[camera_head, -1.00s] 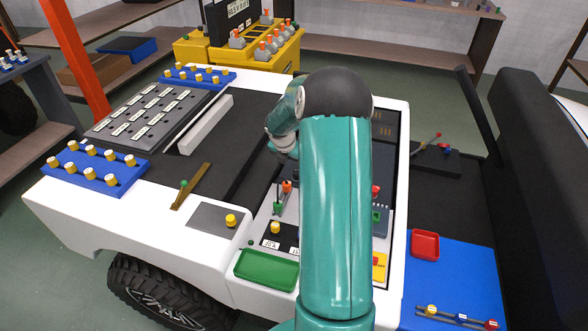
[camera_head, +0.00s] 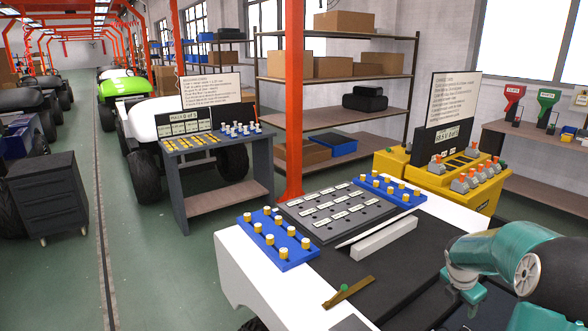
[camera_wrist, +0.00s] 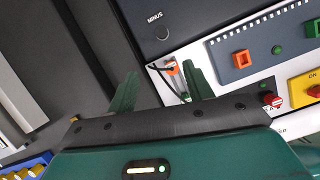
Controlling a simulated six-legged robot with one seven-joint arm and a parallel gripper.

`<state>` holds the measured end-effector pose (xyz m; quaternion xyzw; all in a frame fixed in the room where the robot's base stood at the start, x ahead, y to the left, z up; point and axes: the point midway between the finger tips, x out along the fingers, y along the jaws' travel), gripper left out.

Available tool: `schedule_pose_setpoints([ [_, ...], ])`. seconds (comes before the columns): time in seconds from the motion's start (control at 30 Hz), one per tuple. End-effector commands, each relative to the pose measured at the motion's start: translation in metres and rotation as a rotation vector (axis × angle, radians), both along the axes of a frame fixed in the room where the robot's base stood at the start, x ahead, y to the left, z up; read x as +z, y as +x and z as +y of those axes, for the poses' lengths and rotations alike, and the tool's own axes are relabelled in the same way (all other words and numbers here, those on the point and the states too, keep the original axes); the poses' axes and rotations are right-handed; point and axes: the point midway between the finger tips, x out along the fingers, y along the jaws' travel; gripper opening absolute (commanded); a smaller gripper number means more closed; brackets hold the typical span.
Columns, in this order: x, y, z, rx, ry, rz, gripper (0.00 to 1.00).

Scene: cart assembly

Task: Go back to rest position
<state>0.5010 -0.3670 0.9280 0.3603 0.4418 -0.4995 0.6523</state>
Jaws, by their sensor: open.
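My gripper shows in the wrist view (camera_wrist: 163,82) with its two green fingers apart, open over the dark top of the cart. No object is seen clasped between the fingers. An orange connector (camera_wrist: 172,68) with a black cable lies beyond the fingers, close to the right one; I cannot tell whether they touch. In the head view my green arm comes in from the right edge and bends down over the cart (camera_head: 262,272). The fingers are not clear there.
Near the arm are a blue tray of yellow-topped pegs (camera_head: 277,240), a grey label board (camera_head: 325,213) and a brass lever (camera_head: 347,292). A yellow station (camera_head: 430,172) stands behind. A grey table (camera_head: 217,187) stands left of the cart. The floor aisle (camera_head: 150,270) is free.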

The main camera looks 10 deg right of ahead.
Motion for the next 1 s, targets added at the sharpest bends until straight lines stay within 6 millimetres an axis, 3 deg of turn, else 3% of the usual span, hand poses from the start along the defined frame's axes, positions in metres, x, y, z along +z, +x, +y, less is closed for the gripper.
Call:
schedule_pose_setpoints([
  [0.27,0.086,-0.012,0.102,-0.345,0.034,-0.198,0.51],
  [0.5,0.141,-0.05,0.19,-0.693,0.145,-0.394,0.51],
  [0.7,0.171,-0.095,0.256,-0.986,0.299,-0.529,0.51],
  [1.0,0.186,-0.173,0.335,-1.43,0.609,-0.614,0.51],
])
